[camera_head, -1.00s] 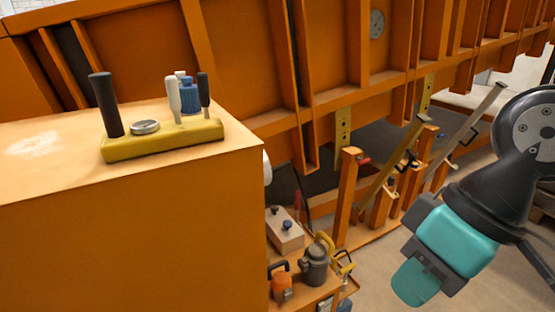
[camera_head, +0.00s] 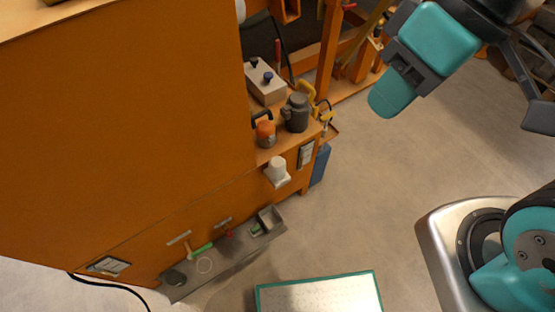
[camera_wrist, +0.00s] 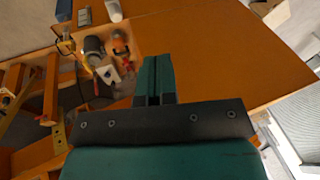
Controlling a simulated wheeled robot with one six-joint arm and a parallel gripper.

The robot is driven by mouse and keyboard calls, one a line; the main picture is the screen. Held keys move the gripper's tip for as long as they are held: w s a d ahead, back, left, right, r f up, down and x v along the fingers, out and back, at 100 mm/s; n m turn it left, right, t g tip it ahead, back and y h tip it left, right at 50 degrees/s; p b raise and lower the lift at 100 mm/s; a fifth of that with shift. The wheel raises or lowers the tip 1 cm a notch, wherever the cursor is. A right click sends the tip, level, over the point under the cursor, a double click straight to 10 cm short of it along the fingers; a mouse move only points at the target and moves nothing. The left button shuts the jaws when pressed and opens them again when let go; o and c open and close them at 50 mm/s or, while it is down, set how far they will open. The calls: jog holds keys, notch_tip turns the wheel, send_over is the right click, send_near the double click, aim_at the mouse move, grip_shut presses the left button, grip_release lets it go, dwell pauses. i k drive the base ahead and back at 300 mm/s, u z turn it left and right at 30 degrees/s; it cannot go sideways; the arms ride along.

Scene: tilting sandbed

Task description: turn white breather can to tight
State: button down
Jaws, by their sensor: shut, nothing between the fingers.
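The white breather can (camera_head: 277,171) is on the orange side face of the machine, below the ledge with the grey can. A white cylinder that looks like the same can shows at the top edge of the wrist view (camera_wrist: 113,11). Whether it is tight or loose cannot be seen. My gripper (camera_head: 392,96) is up and to the right of the can in the head view, well apart from it. Its teal fingers are together and empty, and they also show in the wrist view (camera_wrist: 155,80).
A dark grey can (camera_head: 296,112), an orange can (camera_head: 265,133) with a black handle and a pale block (camera_head: 266,84) with knobs stand on the ledge. A grey tray (camera_head: 225,250) with small tools is below. A green-edged panel (camera_head: 320,294) is at the bottom. Open floor lies right of the machine.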

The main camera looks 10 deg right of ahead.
aim_at(276, 165)
jog(key=z, duration=1.8)
jog(key=k, duration=1.1)
jog(key=u, duration=1.5)
jog(key=i, duration=0.5)
